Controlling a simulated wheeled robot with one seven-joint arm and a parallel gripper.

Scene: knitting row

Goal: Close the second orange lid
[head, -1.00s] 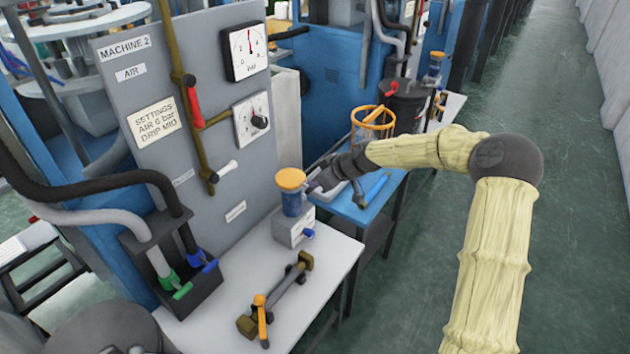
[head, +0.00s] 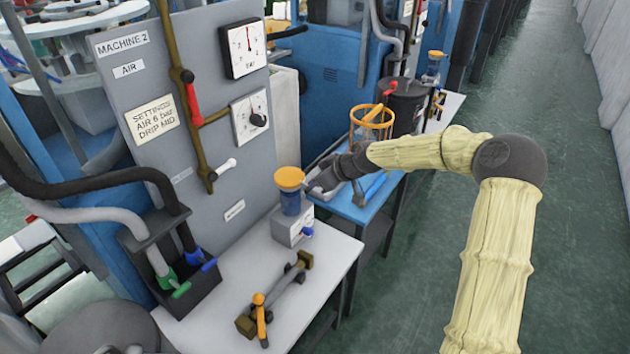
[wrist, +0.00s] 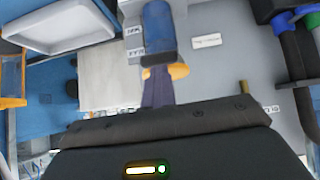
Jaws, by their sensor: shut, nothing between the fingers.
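The nearer orange lid (head: 289,178) sits at the top of a blue cylindrical jar (head: 291,203), which stands on a grey block on the white table. The lid looks slightly tilted; I cannot tell whether it is fully seated. My gripper (head: 316,187) is just right of the jar, close to the lid, with its fingers partly hidden. In the wrist view, my shut fingers (wrist: 158,84) reach to the dark collar of the jar (wrist: 158,30), with the orange lid (wrist: 179,71) partly hidden behind them. Another orange lid (head: 436,54) tops a similar jar farther back.
The grey machine panel (head: 215,120) with gauges stands close behind the jar. A metal part with an orange handle (head: 262,320) lies on the white table (head: 335,262). An orange basket (head: 370,122) and a pale tray (wrist: 62,42) are beyond, on the blue table. The aisle at right is clear.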

